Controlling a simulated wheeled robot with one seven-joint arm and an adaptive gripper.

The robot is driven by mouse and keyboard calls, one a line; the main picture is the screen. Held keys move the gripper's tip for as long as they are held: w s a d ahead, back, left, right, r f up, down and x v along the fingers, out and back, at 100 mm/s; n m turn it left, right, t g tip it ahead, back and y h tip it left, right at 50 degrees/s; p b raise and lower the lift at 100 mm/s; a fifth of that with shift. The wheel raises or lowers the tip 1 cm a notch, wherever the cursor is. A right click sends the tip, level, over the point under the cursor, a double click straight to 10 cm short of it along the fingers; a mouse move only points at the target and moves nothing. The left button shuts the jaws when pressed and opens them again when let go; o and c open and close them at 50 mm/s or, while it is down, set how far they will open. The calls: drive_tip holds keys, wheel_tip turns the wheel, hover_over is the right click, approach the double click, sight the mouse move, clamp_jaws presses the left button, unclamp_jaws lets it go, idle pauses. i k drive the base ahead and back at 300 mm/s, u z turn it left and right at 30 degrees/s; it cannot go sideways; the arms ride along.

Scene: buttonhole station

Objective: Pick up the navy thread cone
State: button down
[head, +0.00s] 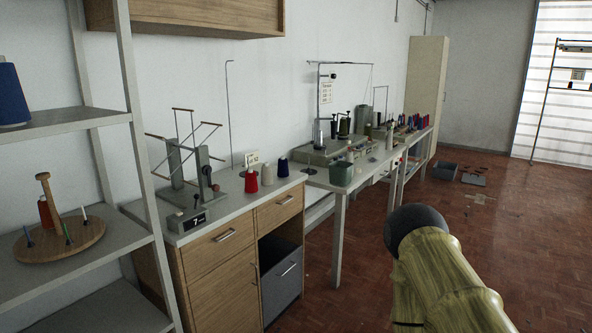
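A small navy thread cone (283,167) stands upright on the grey top of the wooden cabinet (232,207), near its far right corner. A cream cone (267,174) and a red cone (251,182) stand to its left in a row. A larger blue cone (11,94) stands on the upper shelf at the far left, cut by the picture edge. Part of my arm shows at the lower right, well apart from the navy cone. My gripper's fingers are not in view.
A winding device with thin rods (184,165) stands on the cabinet, left of the cones. A green bin (341,174) sits on the workbench to the right. A metal shelf (75,246) stands at the left. Floor between cabinet and arm is clear.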

sight(282, 171)
drive_tip(key=z, duration=0.4)
drive_tip(key=i, duration=1.15)
drive_tip(key=u, duration=0.15)
